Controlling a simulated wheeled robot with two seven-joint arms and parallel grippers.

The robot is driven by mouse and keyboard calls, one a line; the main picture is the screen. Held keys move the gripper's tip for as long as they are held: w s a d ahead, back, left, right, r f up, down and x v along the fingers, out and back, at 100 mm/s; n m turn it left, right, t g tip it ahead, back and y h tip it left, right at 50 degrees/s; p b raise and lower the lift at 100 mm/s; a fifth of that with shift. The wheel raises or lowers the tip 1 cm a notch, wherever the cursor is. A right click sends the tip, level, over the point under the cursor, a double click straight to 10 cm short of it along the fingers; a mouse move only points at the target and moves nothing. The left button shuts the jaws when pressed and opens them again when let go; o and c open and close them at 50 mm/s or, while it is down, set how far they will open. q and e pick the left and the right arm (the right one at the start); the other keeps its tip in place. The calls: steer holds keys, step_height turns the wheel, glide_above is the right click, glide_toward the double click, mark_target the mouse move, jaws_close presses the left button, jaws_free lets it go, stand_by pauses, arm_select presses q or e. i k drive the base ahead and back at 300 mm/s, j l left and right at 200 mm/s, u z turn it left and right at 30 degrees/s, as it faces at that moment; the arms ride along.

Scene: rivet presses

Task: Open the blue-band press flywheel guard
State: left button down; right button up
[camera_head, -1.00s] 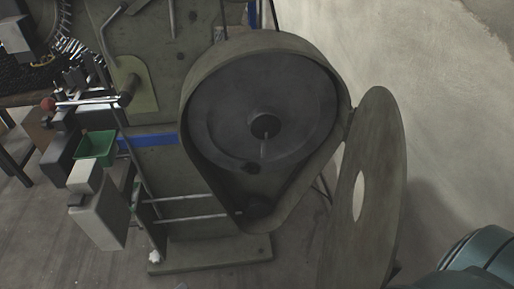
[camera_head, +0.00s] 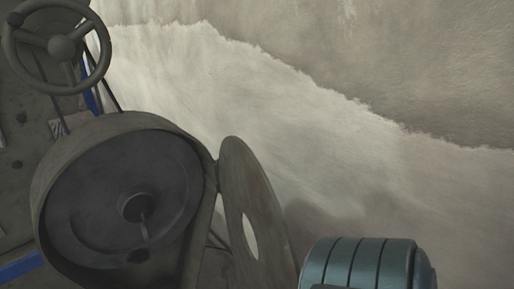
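The blue-band press (camera_head: 20,266) stands at the left, with part of its blue band showing at the lower left edge. Its flywheel (camera_head: 95,215) is a dark disc inside a teardrop-shaped housing (camera_head: 110,128), and its face is uncovered. The flywheel guard (camera_head: 258,195) is a flat grey-green plate with a round hole. It stands swung out to the right of the housing, joined near the housing's right edge. Its lower end is cut off by the frame. Neither gripper shows in view.
A teal ribbed cylindrical part (camera_head: 365,265), which looks like part of my arm, is at the lower right, close to the guard. A handwheel (camera_head: 62,48) is at the upper left. A rough plaster wall (camera_head: 330,120) closes off the back and right.

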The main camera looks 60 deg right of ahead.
mark_target(246, 188)
steer(key=j+z, duration=0.1)
steer(key=z, duration=0.35)
steer(key=i+j+z, duration=0.1)
steer(key=z, duration=0.4)
steer(key=j+z, duration=0.1)
steer(key=z, duration=0.35)
steer(key=j+z, duration=0.15)
steer(key=z, duration=0.3)
